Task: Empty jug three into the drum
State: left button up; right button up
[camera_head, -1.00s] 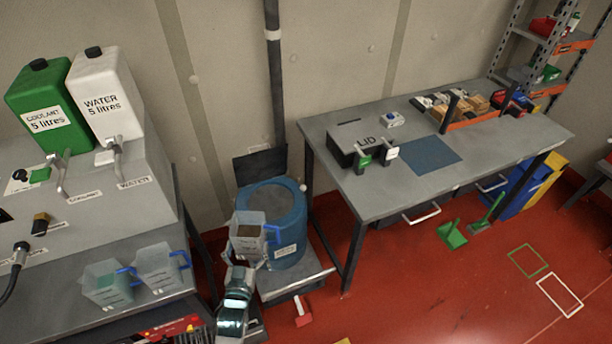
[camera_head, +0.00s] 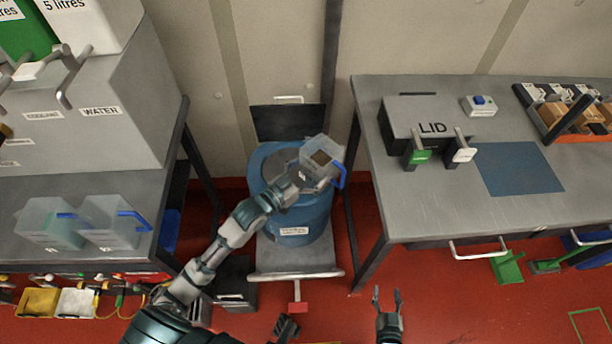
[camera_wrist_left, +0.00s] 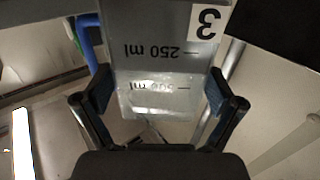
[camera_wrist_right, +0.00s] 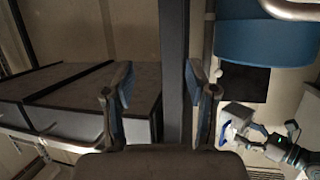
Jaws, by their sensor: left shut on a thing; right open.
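Jug three (camera_head: 326,150), clear with a blue handle, is tilted above the blue drum (camera_head: 305,222). Something brownish shows inside it. My left gripper (camera_head: 297,185) is shut on the jug. In the left wrist view, the jug (camera_wrist_left: 150,60) carries a "3" label and upside-down 250 ml and 500 ml marks between the fingers (camera_wrist_left: 158,95). Whether liquid is flowing out is not clear. The drum's top is partly hidden by the jug and gripper. My right gripper (camera_head: 387,298) is open and empty, low in front of the right table.
Two similar jugs (camera_head: 48,224) (camera_head: 112,222) stand on the left bench below the dispenser. The right table (camera_head: 430,205) holds a dark box marked LID (camera_head: 432,112). A grey platform (camera_head: 297,260) is under the drum. Red floor is clear between drum and table front.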

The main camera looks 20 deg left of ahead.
aim_at(304, 180)
pick_arm(q)
jog(key=shift+m+g+h, duration=0.4)
jog(key=shift+m+h, duration=0.1)
jog(key=shift+m, duration=0.1)
jog(key=w+f+b, duration=0.1)
jog(key=f, duration=0.1)
jog(key=w+f+b, duration=0.1)
jog(key=f+b, duration=0.1)
jog(key=w+f+b, duration=0.1)
jog(key=f+b, duration=0.1)
jog(key=shift+a+f, duration=0.4)
jog(key=shift+w+a+f+b, duration=0.3)
jog(key=shift+a+f+b, duration=0.15)
jog(key=shift+b, duration=0.3)
jog(key=shift+w+a+f+n+b, duration=0.2)
jog(key=shift+a+f+n+b, duration=0.2)
jog(key=shift+a+n, duration=0.35)
jog(key=shift+w+a+f+n+b, duration=0.3)
jog(key=shift+a+n+b, duration=0.25)
jog(key=shift+n, duration=0.45)
jog(key=shift+w+a+f+n+b, duration=0.15)
jog(key=shift+a+f+n+b, duration=0.3)
jog(key=shift+a+n, duration=0.3)
pick_arm(e)
jog(key=s+d+r+m+t+y, duration=0.1)
jog(key=r+t, duration=1)
jog(key=r, duration=1.3)
jog(key=shift+s+m+y, duration=0.3)
jog(key=shift+s+y, duration=0.2)
jog(key=shift+s, duration=0.55)
